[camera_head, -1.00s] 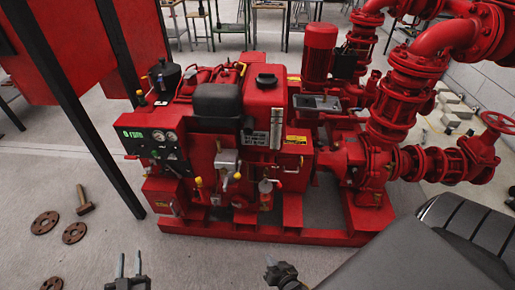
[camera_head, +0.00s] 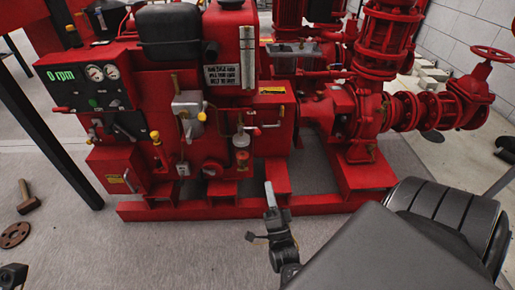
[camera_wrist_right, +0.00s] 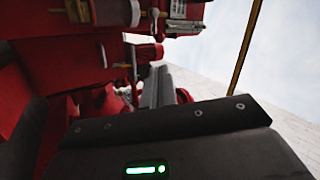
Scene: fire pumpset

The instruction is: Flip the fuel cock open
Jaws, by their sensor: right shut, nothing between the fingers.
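The red fire pumpset (camera_head: 190,205) stands ahead of me. On its front a small glass fuel bowl (camera_head: 241,157) hangs below a thin pipe. A small lever with an orange-red tip (camera_head: 257,131) beside it looks like the fuel cock; its exact setting is too small to tell. My right gripper (camera_head: 269,190) is shut and empty, pointing up in front of the base, below and right of the bowl, apart from it. Its grey fingers also show in the right wrist view (camera_wrist_right: 157,88). Part of my left gripper (camera_head: 12,275) shows at the lower left; its fingers are unclear.
A gauge panel (camera_head: 98,88) reading 0 rpm is at the left. A grey lever box (camera_head: 188,105) sticks out left of the bowl. Red pipes and a valve wheel (camera_head: 492,54) are at the right. A hammer (camera_head: 28,197) and a flange (camera_head: 14,235) lie on the floor.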

